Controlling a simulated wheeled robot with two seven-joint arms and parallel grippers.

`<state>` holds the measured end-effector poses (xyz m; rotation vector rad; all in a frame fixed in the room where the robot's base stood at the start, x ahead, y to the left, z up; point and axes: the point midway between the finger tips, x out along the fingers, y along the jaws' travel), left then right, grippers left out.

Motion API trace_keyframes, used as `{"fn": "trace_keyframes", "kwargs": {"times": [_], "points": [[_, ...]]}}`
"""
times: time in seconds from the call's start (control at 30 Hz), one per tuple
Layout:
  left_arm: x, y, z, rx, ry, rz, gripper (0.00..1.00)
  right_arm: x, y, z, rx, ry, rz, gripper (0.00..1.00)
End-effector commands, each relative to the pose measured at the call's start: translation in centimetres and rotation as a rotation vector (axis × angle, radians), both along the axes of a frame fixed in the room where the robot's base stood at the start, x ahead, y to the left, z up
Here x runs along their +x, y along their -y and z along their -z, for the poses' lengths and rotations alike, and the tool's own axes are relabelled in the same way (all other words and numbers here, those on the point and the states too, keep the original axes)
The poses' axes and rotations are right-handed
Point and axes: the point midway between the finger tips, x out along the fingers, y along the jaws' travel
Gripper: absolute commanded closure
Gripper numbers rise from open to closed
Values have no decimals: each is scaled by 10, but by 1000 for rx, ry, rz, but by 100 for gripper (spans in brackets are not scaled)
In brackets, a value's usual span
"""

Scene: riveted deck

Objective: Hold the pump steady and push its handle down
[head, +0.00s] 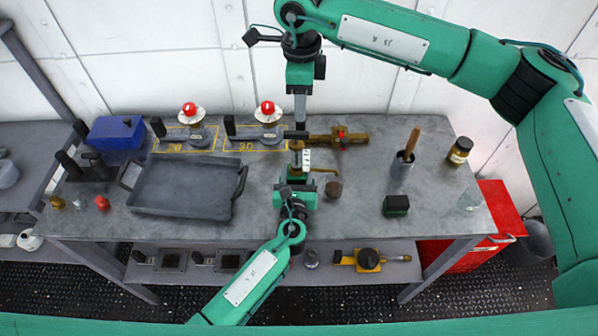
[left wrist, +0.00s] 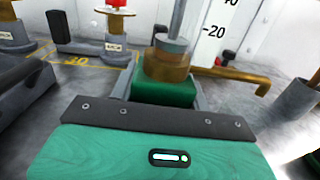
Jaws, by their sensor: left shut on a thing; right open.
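The pump stands upright near the middle of the bench. Its brass body (head: 296,172) has a white scale (head: 306,159) beside it and a spout to the right. The left wrist view shows its brass collar (left wrist: 166,66), grey rod and spout (left wrist: 240,77) close up. My left gripper (head: 296,194) is shut on the pump body from the front, low down; its green fingers hide the lower part. The pump's black handle (head: 295,134) lies crosswise at the top. My right gripper (head: 300,112) points down, open, right over the handle; whether it touches is unclear.
A grey tray (head: 185,212) lies left of the pump; two red-knobbed valves (head: 268,111) stand behind.

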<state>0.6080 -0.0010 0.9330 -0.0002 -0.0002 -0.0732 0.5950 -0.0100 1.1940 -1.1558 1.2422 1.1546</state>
Motion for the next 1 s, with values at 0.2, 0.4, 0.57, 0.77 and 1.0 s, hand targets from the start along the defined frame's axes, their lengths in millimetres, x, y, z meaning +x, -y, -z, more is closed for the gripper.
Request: {"fn": "trace_keyframes", "kwargs": {"times": [0.2, 0.4, 0.57, 0.77, 1.0], "points": [[0, -1, 0, 0, 0, -1, 96, 0, 0, -23, 0, 0, 1, 59], [0, -1, 0, 0, 0, -1, 96, 0, 0, -37, 1, 0, 1, 59], [0, -1, 0, 0, 0, -1, 96, 0, 0, -52, 0, 1, 0, 59], [0, -1, 0, 0, 0, -1, 96, 0, 0, -72, 1, 0, 1, 59], [0, -1, 0, 0, 0, -1, 96, 0, 0, -75, 0, -1, 1, 59]]}}
